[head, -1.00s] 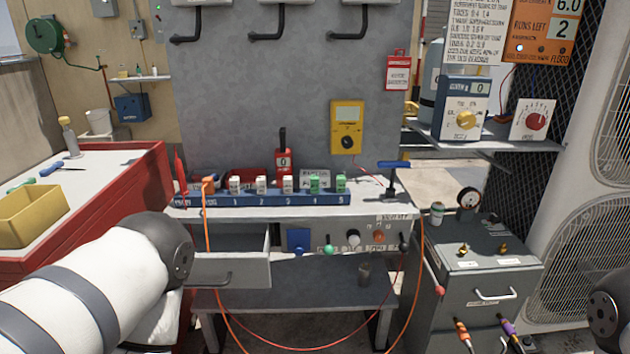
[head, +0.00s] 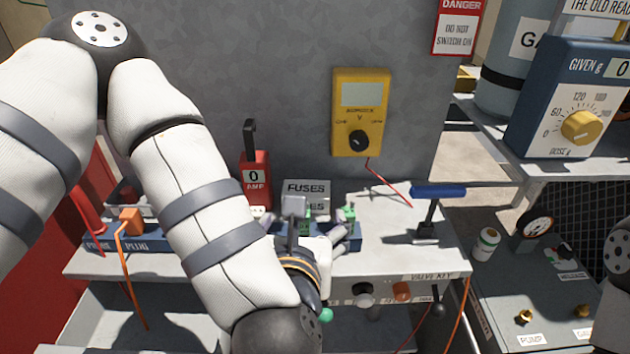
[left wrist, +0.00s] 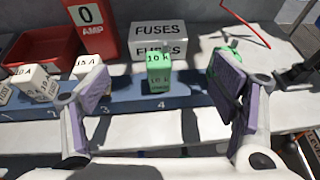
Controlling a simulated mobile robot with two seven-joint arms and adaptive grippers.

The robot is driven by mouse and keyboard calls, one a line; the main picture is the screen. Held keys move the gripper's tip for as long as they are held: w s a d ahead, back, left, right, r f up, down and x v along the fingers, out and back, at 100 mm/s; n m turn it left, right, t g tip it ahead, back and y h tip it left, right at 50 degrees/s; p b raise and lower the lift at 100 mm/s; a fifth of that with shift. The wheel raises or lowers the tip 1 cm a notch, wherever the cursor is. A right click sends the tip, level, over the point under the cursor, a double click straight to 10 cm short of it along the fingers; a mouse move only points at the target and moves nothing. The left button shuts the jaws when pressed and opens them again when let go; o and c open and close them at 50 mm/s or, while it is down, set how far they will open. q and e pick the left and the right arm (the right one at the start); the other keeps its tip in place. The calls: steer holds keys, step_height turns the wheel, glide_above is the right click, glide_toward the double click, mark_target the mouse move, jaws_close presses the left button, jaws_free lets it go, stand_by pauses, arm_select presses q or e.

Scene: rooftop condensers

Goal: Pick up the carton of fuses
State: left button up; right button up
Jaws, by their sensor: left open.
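The carton of fuses (head: 306,187) is a small pale grey box with FUSES printed on it. It stands on the bench behind the blue numbered rack, and its front also shows in the left wrist view (left wrist: 158,32). My left gripper (head: 318,228) is over the rack, in front of the carton, and hides its lower part in the head view. In the left wrist view my left gripper (left wrist: 160,88) is open and empty, its purple-padded fingers spread wide. My right gripper is out of view.
The blue rack (left wrist: 190,92) holds white and green blocks. A red 0 AMP thing (head: 255,178) stands left of the carton. A yellow meter (head: 359,110) hangs on the panel behind. A blue-handled valve key (head: 438,192) stands to the right; bench between is clear.

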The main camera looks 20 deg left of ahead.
arm_select(q)
steer(key=shift+n, duration=0.3)
steer(key=b+x, duration=0.1)
steer(key=x, duration=0.3)
steer(key=shift+a, duration=0.1)
steer(key=x, duration=0.6)
steer(key=shift+w+a+f, duration=0.15)
steer(key=shift+w, duration=0.25)
steer(key=c, duration=0.8)
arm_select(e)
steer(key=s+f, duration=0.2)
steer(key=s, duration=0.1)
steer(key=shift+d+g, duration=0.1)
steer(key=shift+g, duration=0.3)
